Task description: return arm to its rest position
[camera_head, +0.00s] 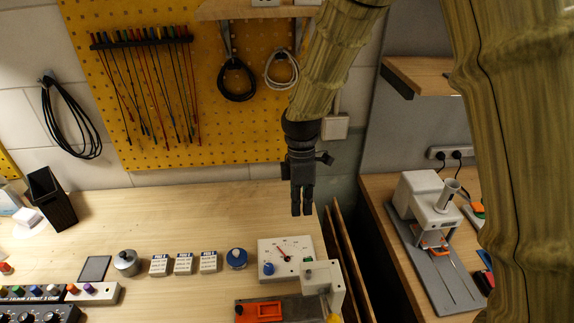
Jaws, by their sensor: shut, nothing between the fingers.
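My gripper (302,208) hangs from my arm, pointing down, near the right part of the wooden bench (190,215). Its fingers are together with nothing between them. The fingertips are above the white dial meter (287,256) in the picture and look apart from it. My arm reaches in from the top right, and its upper links cover part of the right side of the view.
On the bench are a blue-topped round part (237,259), several small labelled boxes (184,263), a metal pot (127,262) and a black holder (52,200). An orange-and-grey fixture (270,311) stands in front. A white press (430,203) stands on the right bench.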

